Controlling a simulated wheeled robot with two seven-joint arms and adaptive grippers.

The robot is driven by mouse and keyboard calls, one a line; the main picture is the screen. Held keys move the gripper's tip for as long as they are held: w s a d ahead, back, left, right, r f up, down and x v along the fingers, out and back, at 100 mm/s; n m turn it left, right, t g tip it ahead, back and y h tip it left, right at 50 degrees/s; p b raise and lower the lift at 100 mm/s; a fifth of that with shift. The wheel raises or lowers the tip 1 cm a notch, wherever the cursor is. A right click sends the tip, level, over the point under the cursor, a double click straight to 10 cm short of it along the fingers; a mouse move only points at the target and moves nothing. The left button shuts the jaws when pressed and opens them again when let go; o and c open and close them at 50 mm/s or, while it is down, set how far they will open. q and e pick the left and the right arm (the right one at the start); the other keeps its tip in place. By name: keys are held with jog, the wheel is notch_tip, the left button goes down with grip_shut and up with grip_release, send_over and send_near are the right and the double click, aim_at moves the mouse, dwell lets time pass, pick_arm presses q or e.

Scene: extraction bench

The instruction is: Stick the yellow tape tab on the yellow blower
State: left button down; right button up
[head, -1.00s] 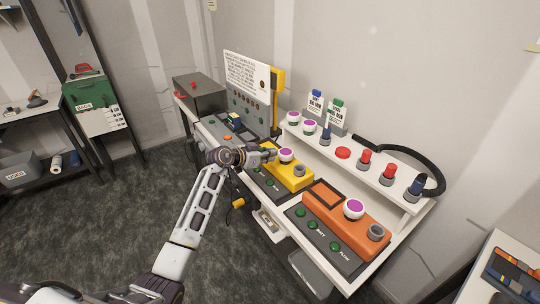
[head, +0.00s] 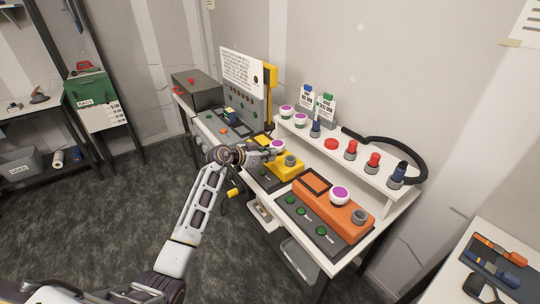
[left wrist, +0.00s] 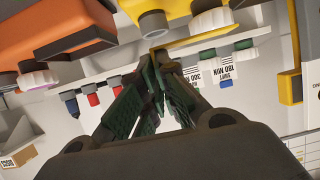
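The yellow blower (head: 289,170) lies on the bench, with a white, purple-topped knob and a grey nozzle. It also shows in the left wrist view (left wrist: 183,9) at the top. My left gripper (head: 272,152) is at the blower's left side, close to its knob. In the left wrist view its dark green fingers (left wrist: 158,58) come together at the tips. A thin yellow strip, seemingly the yellow tape tab (left wrist: 205,43), runs right from between the tips, below the blower; I cannot tell if it touches the blower. My right gripper is not in view.
An orange blower (head: 345,215) lies to the right on the same bench. A raised white shelf (head: 335,157) behind holds knobs, red and blue pieces and a black hose (head: 412,158). A yellow post (head: 270,78) and a white sign stand at the back left.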

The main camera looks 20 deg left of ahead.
pick_arm(q)
jog(key=shift+w+a, duration=0.1)
dwell(0.3)
dwell(0.5)
jog(key=shift+w+f+p, duration=0.1)
jog(key=shift+f+p, duration=1.05)
jog(key=shift+f, duration=0.9)
jog(key=shift+d+f, duration=0.2)
jog(key=shift+f, duration=1)
jog(key=shift+w+d+r+p, duration=0.15)
jog(key=shift+w+d+p, duration=0.4)
jog(key=shift+w, duration=0.2)
jog(key=shift+w+d, duration=0.45)
jog(key=shift+w, duration=0.15)
jog(key=shift+w+d+p, duration=0.1)
jog(key=shift+w+p, duration=0.05)
jog(key=shift+p, duration=0.2)
